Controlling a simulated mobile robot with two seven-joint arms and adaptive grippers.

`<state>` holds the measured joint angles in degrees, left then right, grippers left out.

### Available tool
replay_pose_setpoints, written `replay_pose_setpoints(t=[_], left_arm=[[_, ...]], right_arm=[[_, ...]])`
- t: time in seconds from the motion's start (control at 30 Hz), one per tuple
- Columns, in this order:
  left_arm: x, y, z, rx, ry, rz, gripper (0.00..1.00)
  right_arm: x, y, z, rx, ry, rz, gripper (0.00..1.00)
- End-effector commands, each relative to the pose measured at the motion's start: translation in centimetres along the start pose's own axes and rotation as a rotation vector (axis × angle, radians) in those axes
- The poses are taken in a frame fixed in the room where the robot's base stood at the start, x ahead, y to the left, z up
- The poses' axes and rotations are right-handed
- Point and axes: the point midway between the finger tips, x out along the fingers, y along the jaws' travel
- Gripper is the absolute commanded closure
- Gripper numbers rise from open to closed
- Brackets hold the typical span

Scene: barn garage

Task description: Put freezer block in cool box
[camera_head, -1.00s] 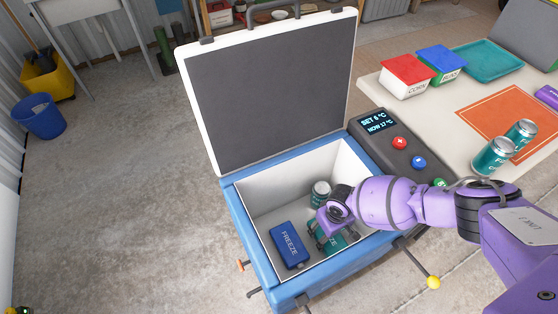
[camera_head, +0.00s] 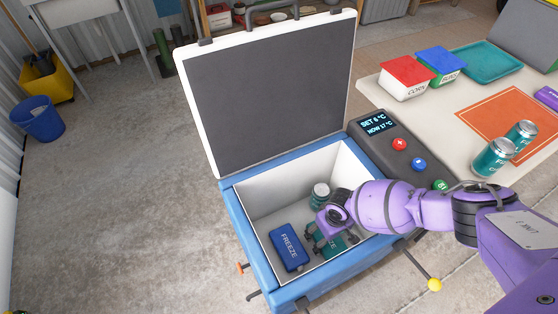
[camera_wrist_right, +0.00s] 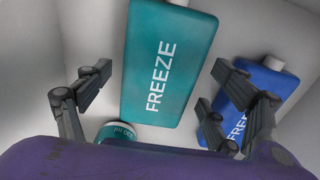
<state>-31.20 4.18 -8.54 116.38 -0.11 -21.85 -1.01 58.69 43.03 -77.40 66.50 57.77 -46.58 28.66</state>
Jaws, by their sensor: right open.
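The blue cool box (camera_head: 232,207) stands open with its lid (camera_head: 270,95) raised. A blue freezer block (camera_head: 289,248) lies on its floor near the front left; it also shows at the right of the wrist view (camera_wrist_right: 265,85). A teal freezer block (camera_head: 334,246) lies to its right, partly hidden by my right gripper. My right gripper (camera_head: 318,236) reaches into the box over the teal block. In the wrist view the fingers of this gripper (camera_wrist_right: 162,78) are spread on either side of the teal block (camera_wrist_right: 165,60), apart from it. My left gripper is not in view.
A can (camera_head: 320,193) stands inside the box behind my gripper. A control panel (camera_head: 395,145) sits along the box's right side. The table (camera_head: 390,88) at right holds red and blue boxes, a teal tray (camera_head: 487,60), an orange mat and two cans.

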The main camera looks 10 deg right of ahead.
Motion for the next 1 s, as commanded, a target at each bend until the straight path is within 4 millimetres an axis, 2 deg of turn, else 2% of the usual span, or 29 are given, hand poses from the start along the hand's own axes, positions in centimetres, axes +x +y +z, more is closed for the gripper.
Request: replay_pose_setpoints(t=[0.17, 0.4, 0.6, 0.8, 1.0], left_arm=[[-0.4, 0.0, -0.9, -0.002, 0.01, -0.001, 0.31], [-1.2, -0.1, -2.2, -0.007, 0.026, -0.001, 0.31], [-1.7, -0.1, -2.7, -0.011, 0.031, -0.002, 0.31], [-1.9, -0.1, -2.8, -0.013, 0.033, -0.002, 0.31], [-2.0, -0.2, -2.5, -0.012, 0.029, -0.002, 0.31]], right_arm=[[-1.9, 0.1, 0.0, 0.001, 0.001, -0.001, 0.15], [-7.3, 0.1, -0.1, 0.0, 0.004, 0.001, 0.15], [-10.8, 0.1, 0.0, 0.0, 0.002, 0.001, 0.15], [-12.2, 0.0, 0.1, 0.001, -0.001, 0.0, 0.15], [-12.3, 0.0, 0.1, 0.001, -0.002, 0.0, 0.15]])
